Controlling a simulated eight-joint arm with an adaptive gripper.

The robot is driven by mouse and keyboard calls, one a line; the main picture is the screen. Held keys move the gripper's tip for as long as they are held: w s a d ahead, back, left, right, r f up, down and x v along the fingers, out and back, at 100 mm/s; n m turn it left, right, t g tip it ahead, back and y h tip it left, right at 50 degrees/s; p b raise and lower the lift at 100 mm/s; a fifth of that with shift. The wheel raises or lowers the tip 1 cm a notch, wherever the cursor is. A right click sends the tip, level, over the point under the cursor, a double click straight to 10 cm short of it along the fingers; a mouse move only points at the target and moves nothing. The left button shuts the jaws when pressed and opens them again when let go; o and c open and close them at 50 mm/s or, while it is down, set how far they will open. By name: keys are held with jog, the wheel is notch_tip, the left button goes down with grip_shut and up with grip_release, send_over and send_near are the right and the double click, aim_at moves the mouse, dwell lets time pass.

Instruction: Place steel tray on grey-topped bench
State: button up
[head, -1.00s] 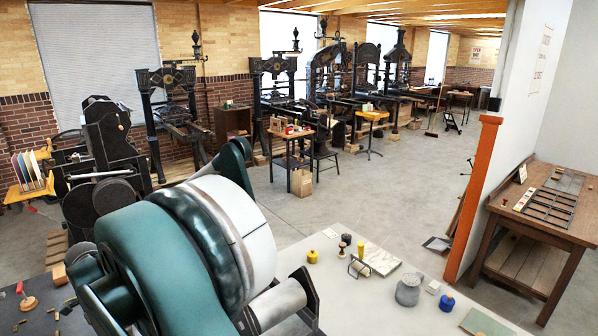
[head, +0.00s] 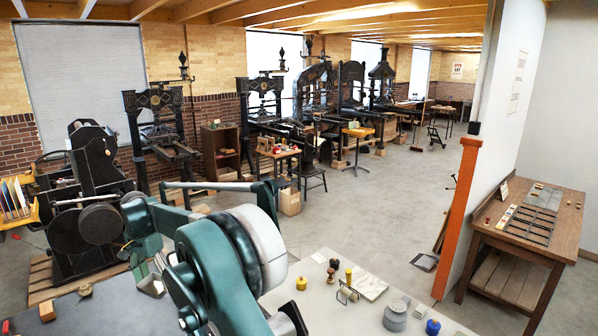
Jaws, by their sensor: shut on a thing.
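The steel tray (head: 152,286) is a small, shiny, pale metal piece left of centre, low in the picture. My gripper (head: 143,268) is shut on it, partly hidden by my teal arm. The tray is over or close to the dark grey bench top (head: 100,312) in the left foreground; I cannot tell whether it touches. My arm hides the middle of the foreground. A paler grey bench top (head: 350,315) lies to the right of the arm.
The paler top carries a yellow pot (head: 301,283), a grey weight (head: 395,317), a blue pot (head: 433,327) and a pale slab (head: 369,287). Small blocks (head: 47,312) lie on the dark top. A black press (head: 90,200) stands behind. An orange post (head: 460,200) is at right.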

jog(key=w+d+f+n+b, duration=0.1)
jog(key=w+d, duration=0.5)
jog(key=d, duration=0.4)
jog(key=w+d+f+n+b, duration=0.1)
jog(key=w+d, duration=0.5)
jog(key=d, duration=0.4)
jog(key=w+d+f+n+b, duration=0.1)
jog(key=w+d, duration=0.5)
jog(key=d, duration=0.4)
jog(key=w+d+f+n+b, duration=0.1)
jog(key=w+d+f, duration=0.1)
jog(key=d, duration=1.3)
jog(key=w+d+f+n+b, duration=0.1)
jog(key=d+f+n+b, duration=0.1)
jog(key=d, duration=1.2)
jog(key=w+d+f+n+b, duration=0.1)
jog(key=w+d+f, duration=0.1)
jog(key=d, duration=1.3)
jog(key=s+d+f+b, duration=0.6)
jog(key=s+f, duration=0.3)
jog(key=s+a+f+m+b, duration=0.2)
jog(key=s+f+b, duration=0.3)
jog(key=s+f, duration=0.4)
jog(key=shift+s+a+f+m, duration=0.25)
jog(key=shift+s+f+m, duration=0.15)
jog(key=shift+s+m, duration=0.5)
jog(key=shift+s+r, duration=0.1)
jog(key=shift+s, duration=0.05)
